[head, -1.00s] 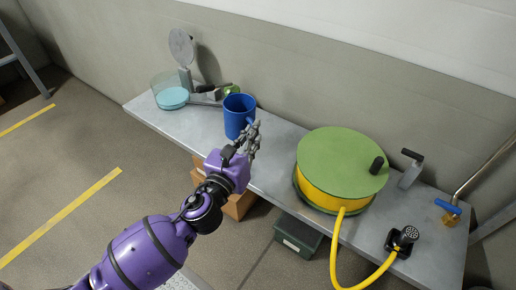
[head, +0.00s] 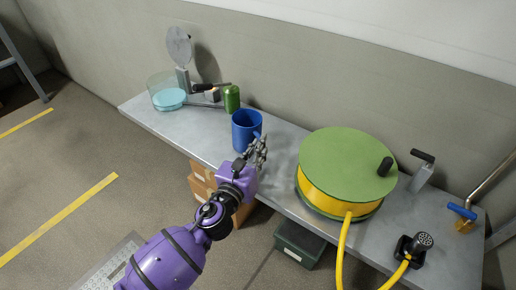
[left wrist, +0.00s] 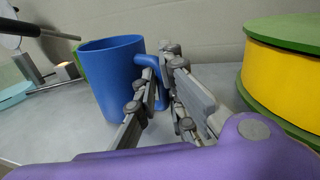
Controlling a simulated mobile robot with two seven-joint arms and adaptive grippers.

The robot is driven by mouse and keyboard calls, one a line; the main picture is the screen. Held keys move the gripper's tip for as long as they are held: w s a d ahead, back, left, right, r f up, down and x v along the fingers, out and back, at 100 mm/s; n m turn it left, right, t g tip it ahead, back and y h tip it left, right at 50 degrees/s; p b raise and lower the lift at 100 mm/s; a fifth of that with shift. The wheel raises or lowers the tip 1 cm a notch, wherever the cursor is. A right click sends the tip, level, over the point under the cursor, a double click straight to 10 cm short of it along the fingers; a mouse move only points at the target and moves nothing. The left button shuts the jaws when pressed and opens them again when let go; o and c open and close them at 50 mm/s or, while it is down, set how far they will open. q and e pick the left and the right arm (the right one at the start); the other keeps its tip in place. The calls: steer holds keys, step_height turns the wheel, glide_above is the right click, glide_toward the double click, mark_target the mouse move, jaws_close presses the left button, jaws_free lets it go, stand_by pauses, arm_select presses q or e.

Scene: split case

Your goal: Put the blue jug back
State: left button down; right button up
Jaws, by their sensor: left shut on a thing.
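The blue jug (head: 245,131) is upright on the grey bench, or just above it; I cannot tell which. It also shows in the left wrist view (left wrist: 110,80), with its handle towards my fingers. My left gripper (head: 262,146) is shut on the handle, at the jug's right side in the head view. In the left wrist view its fingers (left wrist: 160,90) lie on both sides of the handle, hiding part of it. My right gripper is not in view.
A green can (head: 232,98) stands behind the jug. A glass dish with pale blue contents (head: 168,98) and a metal press (head: 182,60) are at the bench's left end. A green-topped yellow hose reel (head: 345,165) stands right of my gripper. Bare bench (head: 196,137) lies left of the jug.

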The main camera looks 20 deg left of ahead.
arm_select(q)
steer(key=shift+f, duration=0.1)
steer(key=c, duration=1.8)
jaws_free()
steer(key=shift+c, duration=0.2)
